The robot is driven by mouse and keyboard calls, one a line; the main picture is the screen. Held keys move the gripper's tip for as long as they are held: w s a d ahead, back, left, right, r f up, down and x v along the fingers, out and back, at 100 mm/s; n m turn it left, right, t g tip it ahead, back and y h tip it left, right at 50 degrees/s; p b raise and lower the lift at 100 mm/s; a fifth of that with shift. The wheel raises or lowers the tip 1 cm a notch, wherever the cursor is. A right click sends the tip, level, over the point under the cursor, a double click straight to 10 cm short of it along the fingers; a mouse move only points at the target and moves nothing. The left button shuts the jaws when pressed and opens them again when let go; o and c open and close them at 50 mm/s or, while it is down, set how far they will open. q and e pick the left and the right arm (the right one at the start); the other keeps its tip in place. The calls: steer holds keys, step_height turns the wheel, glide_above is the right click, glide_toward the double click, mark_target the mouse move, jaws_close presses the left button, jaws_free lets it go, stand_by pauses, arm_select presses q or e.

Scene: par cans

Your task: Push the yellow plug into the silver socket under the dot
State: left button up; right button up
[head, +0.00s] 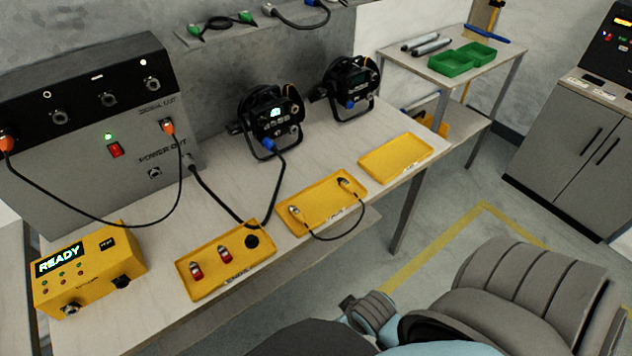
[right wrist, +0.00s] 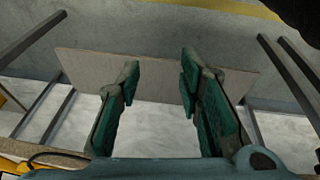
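The grey power panel (head: 85,165) stands at the left of the bench in the head view. Its upper sloped face has silver sockets in a row. A round white dot (head: 143,62) sits above the right silver socket (head: 150,84), which looks empty. A bar mark is above the middle socket (head: 108,99); a small ring-like mark is above the left one (head: 59,117). I cannot make out a clearly yellow plug. A black cable with two silvery plugs (head: 296,211) lies on the middle yellow tray (head: 322,198). My right gripper (right wrist: 158,75) is open and empty. My left gripper is not in view.
A yellow READY box (head: 100,265), a tray with red-based plugs (head: 235,275) and two black lamps (head: 275,115) stand on the bench. A wall shelf (head: 250,30) holds cables with green ends. The right yellow tray (head: 395,158) is empty.

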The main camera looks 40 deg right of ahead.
step_height(320, 180, up, 7)
steer(key=w, duration=0.2)
steer(key=m+y, duration=0.2)
steer(key=y, duration=0.3)
glide_toward(300, 212)
steer(key=b+x, duration=0.4)
steer(key=b, duration=0.2)
steer(key=shift+w+f, duration=0.1)
steer(key=shift+f, duration=0.15)
steer(key=shift+o, duration=0.8)
steer(key=shift+w+r+n, duration=0.1)
steer(key=shift+r+n, duration=0.05)
steer(key=shift+n, duration=0.15)
steer(key=shift+b, duration=1.1)
steer(key=b+x, duration=0.4)
steer(key=b, duration=0.1)
steer(key=shift+r, duration=0.1)
